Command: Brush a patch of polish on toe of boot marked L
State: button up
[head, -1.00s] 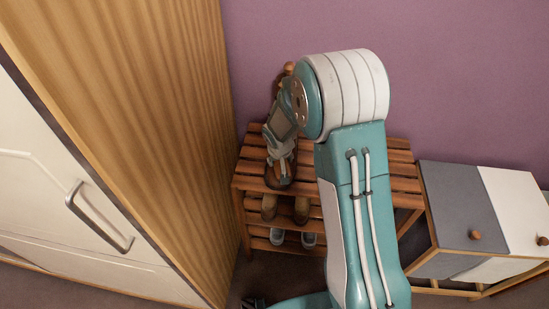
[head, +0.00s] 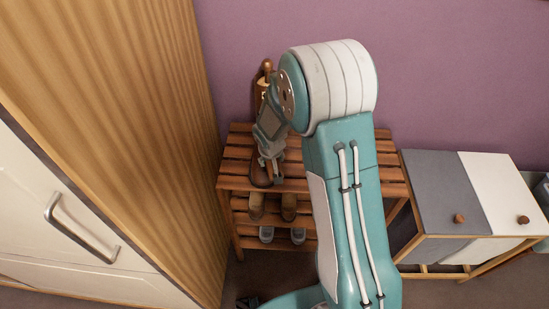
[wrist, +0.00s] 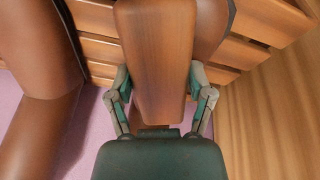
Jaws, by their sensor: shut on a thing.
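My gripper (wrist: 161,98) is shut on a wooden brush (wrist: 156,50), whose brown back faces the wrist camera. Its bristles are hidden. In the wrist view, a brown boot (wrist: 208,28) lies partly behind the brush at the upper right, and another brown boot (wrist: 36,55) stands at the left. I cannot tell whether the brush touches the boot. In the head view, my gripper (head: 268,165) is over the rack top, above a brown boot toe (head: 260,178). No L mark or polish patch is visible, so I cannot tell which boot is which.
The slatted wooden rack (head: 345,187) holds more shoes (head: 273,207) on lower shelves. A wood-sided wardrobe (head: 165,130) stands close on the left. A grey and white cabinet (head: 440,200) is on the right. The purple wall (head: 450,70) is behind.

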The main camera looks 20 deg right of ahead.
jog(key=shift+w+a+f, duration=0.1)
jog(key=shift+w+a, duration=0.2)
jog(key=shift+a, duration=0.6)
jog(key=shift+w+a+r, duration=0.1)
jog(key=shift+w+a, duration=0.2)
jog(key=shift+a, duration=0.6)
jog(key=shift+w+a+f, duration=0.1)
jog(key=shift+w+a, duration=0.2)
jog(key=shift+a, duration=0.6)
jog(key=shift+s+d, duration=0.35)
jog(key=shift+d, duration=0.75)
jog(key=shift+s+d, duration=0.35)
jog(key=shift+d, duration=0.7)
jog(key=shift+s+d, duration=0.35)
jog(key=shift+d, duration=0.75)
jog(key=shift+v, duration=3.1)
